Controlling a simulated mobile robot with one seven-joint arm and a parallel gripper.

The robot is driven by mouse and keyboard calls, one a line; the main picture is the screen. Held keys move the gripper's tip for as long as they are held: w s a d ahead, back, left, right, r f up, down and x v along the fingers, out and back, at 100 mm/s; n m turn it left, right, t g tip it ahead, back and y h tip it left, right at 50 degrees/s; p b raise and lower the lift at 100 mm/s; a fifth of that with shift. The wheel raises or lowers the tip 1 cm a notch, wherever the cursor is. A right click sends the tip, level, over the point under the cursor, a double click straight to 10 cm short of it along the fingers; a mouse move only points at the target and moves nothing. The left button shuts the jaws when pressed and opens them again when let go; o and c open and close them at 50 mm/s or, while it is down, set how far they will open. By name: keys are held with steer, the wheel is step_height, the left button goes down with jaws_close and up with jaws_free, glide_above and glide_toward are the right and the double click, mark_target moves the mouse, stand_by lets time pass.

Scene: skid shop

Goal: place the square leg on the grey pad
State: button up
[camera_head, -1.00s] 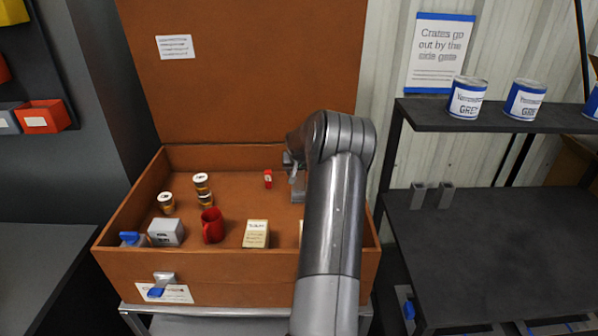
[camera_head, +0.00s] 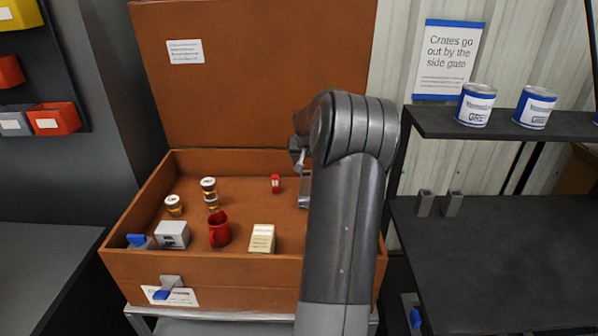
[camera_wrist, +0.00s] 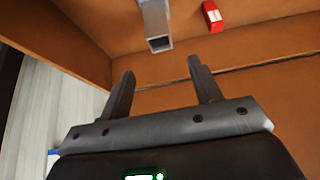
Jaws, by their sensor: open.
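A grey square tube with an open hollow end, which looks like the square leg (camera_wrist: 156,24), is in the brown crate in the wrist view, just beyond my fingertips. In the head view a grey piece (camera_head: 305,189) beside my arm may be the same leg, partly hidden by the arm. My gripper (camera_wrist: 160,68) is open and empty, its two fingers apart and pointing toward the tube without touching it. In the head view my arm hides most of the gripper. I cannot make out a grey pad in either view.
The open crate (camera_head: 215,272) also holds a red mug (camera_head: 219,230), jars (camera_head: 209,187), boxes (camera_head: 262,239) and a small red item (camera_head: 275,184). Its walls surround my gripper. Two grey square pieces (camera_head: 424,203) stand on the right shelf (camera_head: 500,255), which has free room.

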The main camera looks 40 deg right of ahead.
steer(key=s+a+r+n, duration=0.1)
steer(key=a+r, duration=0.3)
steer(key=a, duration=0.6)
steer(key=s+a+r+n, duration=0.2)
steer(key=a+r, duration=0.2)
steer(key=a, duration=0.5)
steer(key=s+a+r+n, duration=0.1)
steer(key=a+r, duration=0.3)
steer(key=a, duration=0.6)
steer(key=s+a+f+n+t+y, duration=0.1)
steer(key=s+a+n+y, duration=0.3)
steer(key=s+a, duration=1.6)
steer(key=shift+s+a+f+n, duration=0.3)
steer(key=shift+s+n, duration=0.2)
steer(key=shift+s, duration=0.7)
